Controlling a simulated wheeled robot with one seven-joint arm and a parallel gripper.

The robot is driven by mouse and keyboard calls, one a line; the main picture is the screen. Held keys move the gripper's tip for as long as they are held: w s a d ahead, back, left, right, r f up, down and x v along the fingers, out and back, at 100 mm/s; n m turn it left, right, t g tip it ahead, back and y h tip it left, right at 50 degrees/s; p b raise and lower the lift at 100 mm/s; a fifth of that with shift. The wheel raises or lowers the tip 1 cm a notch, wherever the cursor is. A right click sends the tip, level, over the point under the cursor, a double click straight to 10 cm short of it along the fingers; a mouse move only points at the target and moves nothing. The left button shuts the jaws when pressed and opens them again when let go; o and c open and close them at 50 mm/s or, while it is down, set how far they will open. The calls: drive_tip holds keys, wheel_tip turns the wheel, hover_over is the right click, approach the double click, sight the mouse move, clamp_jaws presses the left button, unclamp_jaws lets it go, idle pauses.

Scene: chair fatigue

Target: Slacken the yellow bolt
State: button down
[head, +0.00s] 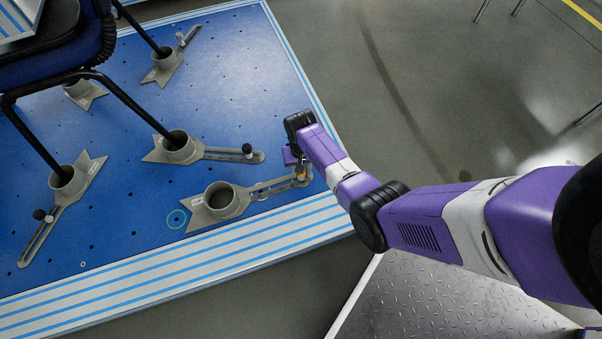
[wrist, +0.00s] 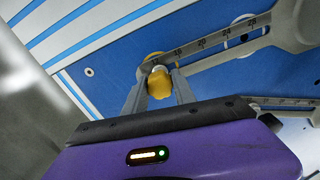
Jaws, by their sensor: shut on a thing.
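The yellow bolt (wrist: 160,84) sits at the end of the slotted, numbered arm of a grey clamp (wrist: 205,42) in the wrist view. My gripper (wrist: 161,86) is shut on the yellow bolt, one finger on each side of its head. In the head view my gripper (head: 302,172) is at the right end of the clamp (head: 222,200), near the platform's right edge. The bolt shows there only as a small yellow patch, mostly hidden by my gripper. The clamp's round cup is empty.
A blue platform (head: 130,220) with holes and a striped border carries several other grey clamps, such as one (head: 178,148) with a black knob. A chair's black legs (head: 125,98) stand in clamp cups. A green ring (head: 176,219) marks the platform. Grey floor (head: 420,90) lies right.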

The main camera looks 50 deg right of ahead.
drive_tip(key=n, duration=0.2)
drive_tip(key=shift+r+n+p, duration=0.1)
drive_tip(key=shift+n+p, duration=0.3)
drive_tip(key=shift+n, duration=0.6)
drive_tip(key=n, duration=0.3)
drive_tip(key=shift+n+p, duration=0.4)
drive_tip(key=shift+n+p, duration=0.3)
drive_tip(key=shift+n, duration=1.8)
